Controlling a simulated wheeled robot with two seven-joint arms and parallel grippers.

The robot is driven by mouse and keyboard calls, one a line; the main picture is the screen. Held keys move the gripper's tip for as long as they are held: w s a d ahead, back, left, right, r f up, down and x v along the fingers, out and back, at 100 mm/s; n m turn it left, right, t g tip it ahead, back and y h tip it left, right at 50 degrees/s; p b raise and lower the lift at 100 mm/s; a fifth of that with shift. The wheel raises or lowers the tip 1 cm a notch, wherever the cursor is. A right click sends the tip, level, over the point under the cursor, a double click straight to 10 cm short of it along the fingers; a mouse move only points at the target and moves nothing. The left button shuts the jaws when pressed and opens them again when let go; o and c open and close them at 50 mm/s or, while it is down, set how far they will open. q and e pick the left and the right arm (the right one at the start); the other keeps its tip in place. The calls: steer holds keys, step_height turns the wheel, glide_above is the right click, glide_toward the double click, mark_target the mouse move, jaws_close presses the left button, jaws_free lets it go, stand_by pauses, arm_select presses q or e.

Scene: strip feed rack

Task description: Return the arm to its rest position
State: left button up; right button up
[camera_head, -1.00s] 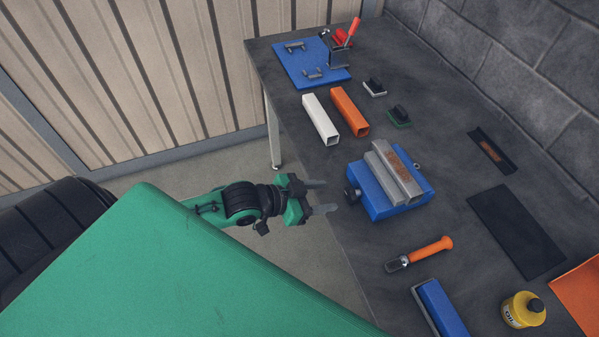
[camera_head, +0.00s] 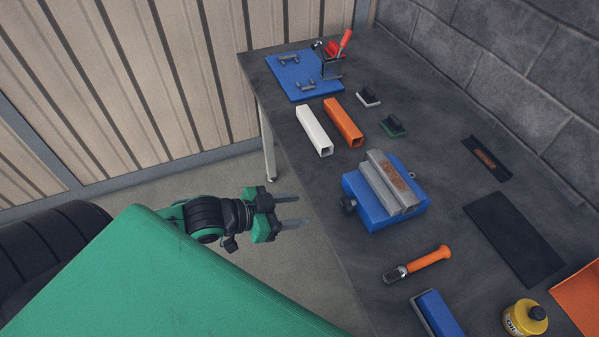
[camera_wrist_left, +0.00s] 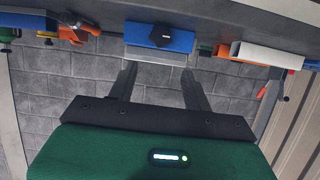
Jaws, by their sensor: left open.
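My left gripper (camera_head: 292,210) is open and empty in the head view. It hangs over the floor off the table's near left edge, clear of everything. Its two fingers point right toward the blue vise (camera_head: 367,212). In the left wrist view its two dark fingers (camera_wrist_left: 160,84) stand apart with nothing between them, and the vise (camera_wrist_left: 158,36) shows beyond the tips. The vise holds a grey metal piece with a rusty brown patch (camera_head: 395,182). My right gripper does not show.
The dark table (camera_head: 310,190) bears a white tube (camera_head: 314,131), an orange tube (camera_head: 344,122), an orange-handled tool (camera_head: 428,258), a yellow bottle (camera_head: 524,318) and a blue board (camera_head: 304,77) with a red-handled clamp (camera_head: 344,42). Floor left of the table is free.

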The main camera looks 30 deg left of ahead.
arm_select(q)
steer(key=w+a+f+n+y, duration=0.25)
steer(key=a+f, duration=0.35)
steer(key=f, duration=0.4)
steer(key=w+a+f+n+y, duration=0.1)
steer(key=a+f+y, duration=0.3)
steer(key=f, duration=0.6)
steer(key=s+a+f+n+g+y, duration=0.1)
steer(key=s+a+f, duration=0.15)
steer(key=f, duration=0.45)
steer(key=s+a+f+g, duration=0.1)
steer(key=s+a+f, duration=0.15)
steer(key=f, duration=0.55)
steer(key=s+d+f+n+g+y, duration=0.15)
steer(key=s+f+g, duration=0.25)
steer(key=s+f, duration=1.15)
steer(key=s+d+f+g, duration=0.2)
steer(key=s+d+f, duration=0.3)
steer(key=s, duration=0.2)
steer(key=s+d+f+g, duration=0.1)
steer(key=s+d+f, duration=0.3)
steer(key=s, duration=0.4)
steer(key=shift+d+f+m+g+h, duration=0.3)
steer(key=shift+d+f+g, duration=0.1)
steer(key=shift+f, duration=0.15)
